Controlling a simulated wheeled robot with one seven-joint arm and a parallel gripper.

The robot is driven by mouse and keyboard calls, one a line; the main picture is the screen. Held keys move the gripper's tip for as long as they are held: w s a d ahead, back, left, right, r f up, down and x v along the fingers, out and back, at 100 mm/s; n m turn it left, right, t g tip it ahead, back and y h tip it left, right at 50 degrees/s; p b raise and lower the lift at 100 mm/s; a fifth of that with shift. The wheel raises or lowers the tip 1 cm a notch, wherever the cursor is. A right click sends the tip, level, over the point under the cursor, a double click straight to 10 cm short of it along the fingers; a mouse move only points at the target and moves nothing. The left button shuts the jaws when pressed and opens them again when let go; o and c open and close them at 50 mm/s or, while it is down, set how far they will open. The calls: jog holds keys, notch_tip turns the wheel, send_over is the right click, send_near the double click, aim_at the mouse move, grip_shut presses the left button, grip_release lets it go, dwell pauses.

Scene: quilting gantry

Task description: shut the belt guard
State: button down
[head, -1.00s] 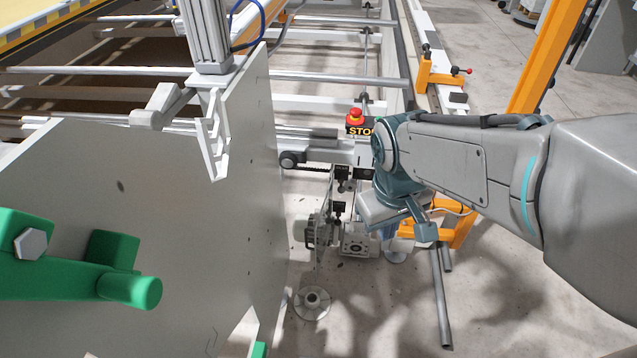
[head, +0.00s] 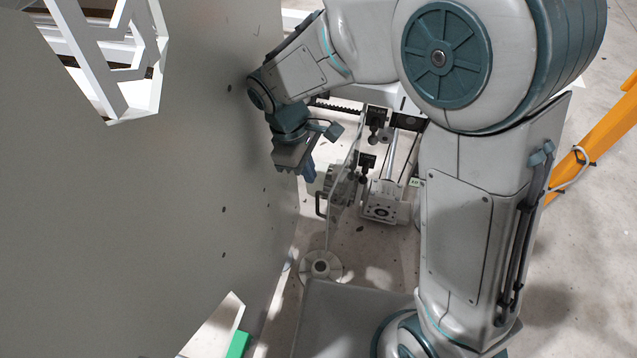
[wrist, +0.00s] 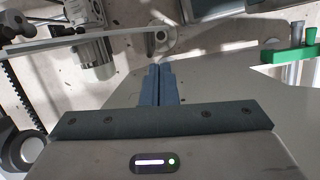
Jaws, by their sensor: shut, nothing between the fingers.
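A thin pale plate (head: 343,185), seen almost edge-on beside a motor, looks like the belt guard; I cannot be sure. A dark U-shaped handle (head: 320,204) shows at its left. In the wrist view a similar thin plate edge (wrist: 85,38) crosses the upper left in front of the motor. My gripper (head: 309,173) points down between the large grey panel and this plate, left of the plate. In the wrist view my gripper's blue fingers (wrist: 158,71) are together and empty, apart from the plate. How far the guard stands open is unclear.
A large grey panel (head: 130,220) fills the left, close to my gripper. A motor (wrist: 96,56) and a black toothed belt (wrist: 18,105) show in the wrist view. A round foot (head: 320,267) stands on the floor. An orange post (head: 600,130) is at the right.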

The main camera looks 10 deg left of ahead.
aim_at(336, 191)
jog(key=b+x, duration=0.3)
jog(key=x, duration=0.6)
jog(key=shift+d+f+b, duration=0.25)
jog(key=shift+f+b, duration=0.05)
jog(key=shift+b, duration=0.1)
